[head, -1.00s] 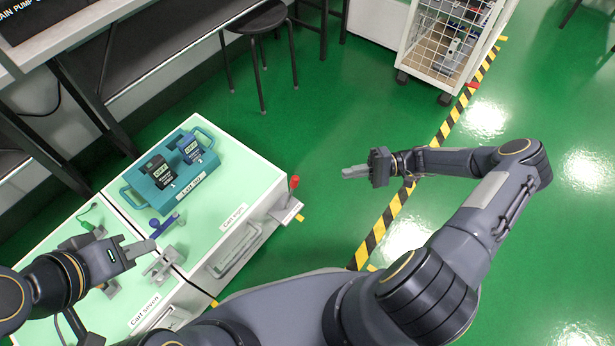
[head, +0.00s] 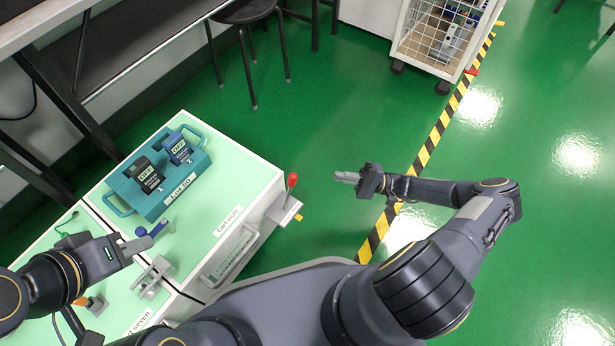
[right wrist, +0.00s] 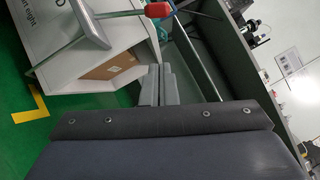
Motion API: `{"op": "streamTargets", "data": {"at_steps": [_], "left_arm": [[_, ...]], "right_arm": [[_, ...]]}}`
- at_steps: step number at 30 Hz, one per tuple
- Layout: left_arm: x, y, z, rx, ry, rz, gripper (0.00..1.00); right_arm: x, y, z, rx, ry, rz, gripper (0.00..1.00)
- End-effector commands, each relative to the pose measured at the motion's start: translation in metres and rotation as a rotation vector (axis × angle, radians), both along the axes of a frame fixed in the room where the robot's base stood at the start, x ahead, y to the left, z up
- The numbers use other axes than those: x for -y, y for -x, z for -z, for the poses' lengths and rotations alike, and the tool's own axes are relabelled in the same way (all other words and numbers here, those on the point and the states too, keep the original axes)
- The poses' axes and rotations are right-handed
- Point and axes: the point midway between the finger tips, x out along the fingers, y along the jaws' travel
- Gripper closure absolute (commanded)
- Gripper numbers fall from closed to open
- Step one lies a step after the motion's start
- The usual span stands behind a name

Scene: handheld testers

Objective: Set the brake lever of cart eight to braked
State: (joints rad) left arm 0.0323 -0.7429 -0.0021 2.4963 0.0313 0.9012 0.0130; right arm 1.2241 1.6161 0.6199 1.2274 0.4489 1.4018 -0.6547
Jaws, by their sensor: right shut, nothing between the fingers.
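Cart eight (head: 205,210) is a white cart with a pale green top, at the left in the head view. Its brake lever has a red knob (head: 291,181) and stands up from a grey bracket (head: 284,207) at the cart's right corner. In the right wrist view the red knob (right wrist: 158,10) is at the top, on a thin rod, beyond my fingers. My right gripper (head: 346,178) is shut and empty, apart from the knob and to its right. My left gripper (head: 148,243) is over the carts' joint, close to a blue lever (head: 143,231); its jaw opening is unclear.
A teal case (head: 165,195) with two testers marked OFF sits on cart eight. Cart seven (head: 95,275) adjoins at the lower left. A stool (head: 245,12) and a wire cage trolley (head: 437,35) stand behind. Green floor around my right gripper is clear.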

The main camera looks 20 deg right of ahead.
Motion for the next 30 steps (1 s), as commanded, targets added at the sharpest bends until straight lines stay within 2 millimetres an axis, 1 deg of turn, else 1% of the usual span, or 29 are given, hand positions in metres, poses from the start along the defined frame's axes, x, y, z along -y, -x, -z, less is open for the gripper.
{"op": "streamTargets", "data": {"at_steps": [1, 9, 11, 12, 15, 18, 21, 30], "left_arm": [[0.000, 0.000, 0.002, 0.000, 0.000, 0.000, 0.68], [0.000, 0.000, 0.012, 0.000, 0.000, 0.000, 0.68], [0.000, 0.000, 0.014, 0.000, 0.000, 0.000, 0.68], [0.000, 0.000, 0.015, 0.000, 0.000, 0.000, 0.68], [0.000, 0.000, 0.017, 0.000, 0.000, 0.000, 0.68], [0.000, 0.000, 0.019, 0.000, 0.000, 0.000, 0.68], [0.000, 0.000, 0.020, 0.000, 0.000, 0.000, 0.68], [0.000, 0.000, 0.020, 0.000, 0.000, 0.000, 0.68]], "right_arm": [[-0.009, -0.002, -0.003, 0.002, -0.003, -0.004, 1.00], [-0.064, -0.020, -0.015, 0.002, -0.002, -0.005, 1.00], [-0.074, -0.024, -0.018, 0.002, -0.002, -0.004, 1.00], [-0.080, -0.024, -0.020, 0.000, -0.003, -0.005, 1.00], [-0.092, -0.016, -0.028, 0.000, -0.003, -0.002, 1.00], [-0.101, -0.011, -0.032, 0.000, -0.002, -0.003, 1.00], [-0.106, -0.009, -0.035, 0.000, -0.002, -0.002, 1.00], [-0.107, -0.008, -0.036, 0.000, 0.001, -0.001, 1.00]]}}
